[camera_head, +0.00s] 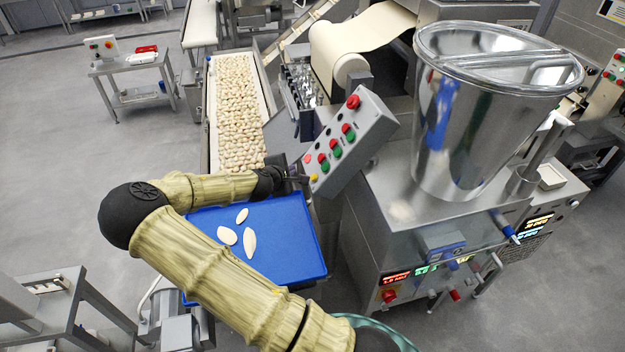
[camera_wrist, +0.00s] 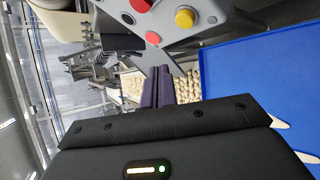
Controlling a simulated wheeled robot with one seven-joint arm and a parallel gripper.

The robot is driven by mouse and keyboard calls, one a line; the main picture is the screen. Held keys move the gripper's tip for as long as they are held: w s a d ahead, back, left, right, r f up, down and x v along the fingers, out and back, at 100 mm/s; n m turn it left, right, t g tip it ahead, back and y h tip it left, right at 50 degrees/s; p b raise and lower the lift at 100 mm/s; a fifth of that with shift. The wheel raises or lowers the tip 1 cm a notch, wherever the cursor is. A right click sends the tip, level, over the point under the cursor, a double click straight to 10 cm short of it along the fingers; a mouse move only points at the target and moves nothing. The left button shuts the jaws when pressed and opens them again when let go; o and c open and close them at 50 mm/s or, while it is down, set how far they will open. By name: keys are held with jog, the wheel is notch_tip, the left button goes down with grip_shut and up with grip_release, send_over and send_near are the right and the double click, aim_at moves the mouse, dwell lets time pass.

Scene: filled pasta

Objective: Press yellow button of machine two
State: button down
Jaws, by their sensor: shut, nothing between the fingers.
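A grey sloped control panel (camera_head: 350,140) stands beside the conveyor, with a large red knob on top and several red and green buttons. Its yellow button (camera_head: 314,177) is at the lower left end. In the wrist view the yellow button (camera_wrist: 185,17) is at the top, next to red buttons on the panel (camera_wrist: 215,12). My gripper (camera_head: 303,179) is close to that end of the panel, left of the yellow button. In the wrist view my gripper (camera_wrist: 158,86) shows shut and empty, with its dark fingers below the button. Touching or apart is hard to tell.
A blue tray (camera_head: 300,262) with a few pale pieces lies under my forearm. A conveyor (camera_head: 212,120) full of pasta runs behind. A steel hopper (camera_head: 470,130) stands right of the panel. Another control box (camera_head: 101,46) sits on a cart at the back left.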

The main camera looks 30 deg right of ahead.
aim_at(314, 177)
jog(key=shift+s+d+f+b, duration=0.3)
jog(key=shift+d+f+b, duration=0.2)
jog(key=shift+d+f, duration=0.4)
jog(key=shift+s+d+f+b, duration=0.25)
jog(key=shift+d+f+b, duration=0.25)
jog(key=shift+d, duration=0.55)
jog(key=shift+f, duration=0.1)
dwell(0.5)
jog(key=shift+s+d+f, duration=0.1)
jog(key=shift+d+f, duration=0.1)
jog(key=shift+d, duration=0.15)
jog(key=shift+s+d+f+b, duration=0.15)
jog(key=shift+d+f+b, duration=0.15)
jog(key=shift+b, duration=0.15)
dwell(0.7)
jog(key=shift+r, duration=0.1)
jog(key=shift+w+a+r+p, duration=0.2)
jog(key=shift+a+r+p, duration=0.2)
jog(key=shift+a, duration=0.25)
